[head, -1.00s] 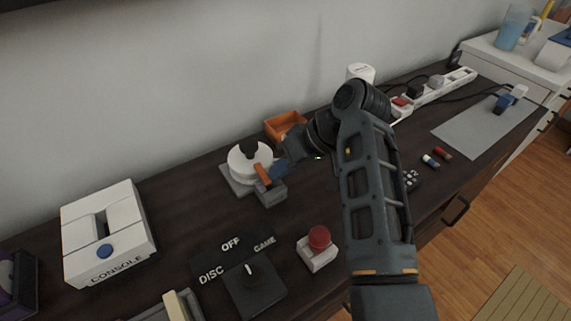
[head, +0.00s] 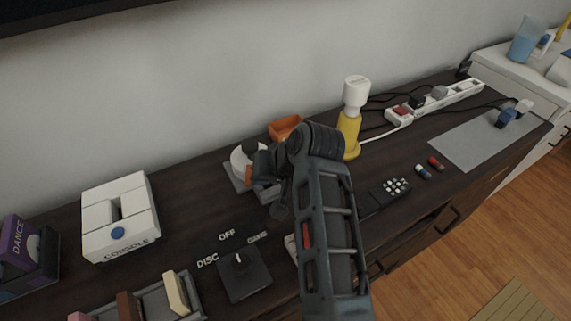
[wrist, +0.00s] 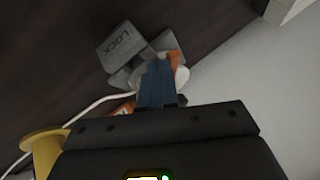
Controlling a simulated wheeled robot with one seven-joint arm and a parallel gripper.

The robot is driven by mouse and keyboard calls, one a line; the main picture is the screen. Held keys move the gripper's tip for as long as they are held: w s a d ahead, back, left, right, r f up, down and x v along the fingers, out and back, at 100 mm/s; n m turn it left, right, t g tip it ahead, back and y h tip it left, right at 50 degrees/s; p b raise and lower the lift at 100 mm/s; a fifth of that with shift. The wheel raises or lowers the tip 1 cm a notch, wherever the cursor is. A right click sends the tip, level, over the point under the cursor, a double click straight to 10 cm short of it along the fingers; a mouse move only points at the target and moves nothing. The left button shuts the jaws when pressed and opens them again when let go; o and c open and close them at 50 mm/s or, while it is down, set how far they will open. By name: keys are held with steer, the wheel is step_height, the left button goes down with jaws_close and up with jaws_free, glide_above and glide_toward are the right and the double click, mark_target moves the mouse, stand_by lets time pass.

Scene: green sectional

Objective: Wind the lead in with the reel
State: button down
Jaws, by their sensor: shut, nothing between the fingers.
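The reel (head: 238,163) is a round white drum with a dark top on a grey base. My arm and gripper (head: 262,166) cover its right side in the head view. In the wrist view, my gripper's blue fingers (wrist: 158,80) are shut and empty, in front of the white reel (wrist: 181,76). An orange part (wrist: 175,57) shows just beyond the fingertips; contact is unclear. A grey block marked LOCK (wrist: 122,44) lies beside them. A white lead (wrist: 95,101) runs from near the reel toward a yellow stand (wrist: 44,150).
The yellow stand with a white top (head: 351,120) stands right of my arm. An orange tray (head: 284,126) is behind the reel. A white console (head: 119,216) is to the left, a black disc/game switch (head: 243,275) in front. A power strip (head: 440,100) lies back right.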

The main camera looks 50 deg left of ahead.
steer(key=shift+s+a+r+m+t+p, duration=0.15)
steer(key=shift+s+m+t+p, duration=0.15)
steer(key=shift+s+m+p, duration=0.15)
steer(key=shift+s+a+r+m+t+p, duration=0.15)
steer(key=shift+s+m+t+p, duration=0.15)
steer(key=shift+m+p, duration=0.2)
steer(key=shift+s+a+f+m+t+p, duration=0.1)
steer(key=shift+s+a+m+t+p, duration=0.6)
steer(key=shift+m+p, duration=0.35)
steer(key=shift+s+a+f+m+t, duration=0.1)
steer(key=shift+s+a+m+t, duration=0.25)
steer(key=shift+m, duration=0.35)
steer(key=shift+s+a+f, duration=0.1)
steer(key=shift+s+a, duration=0.15)
steer(key=shift+a, duration=0.1)
steer(key=shift+p, duration=0.3)
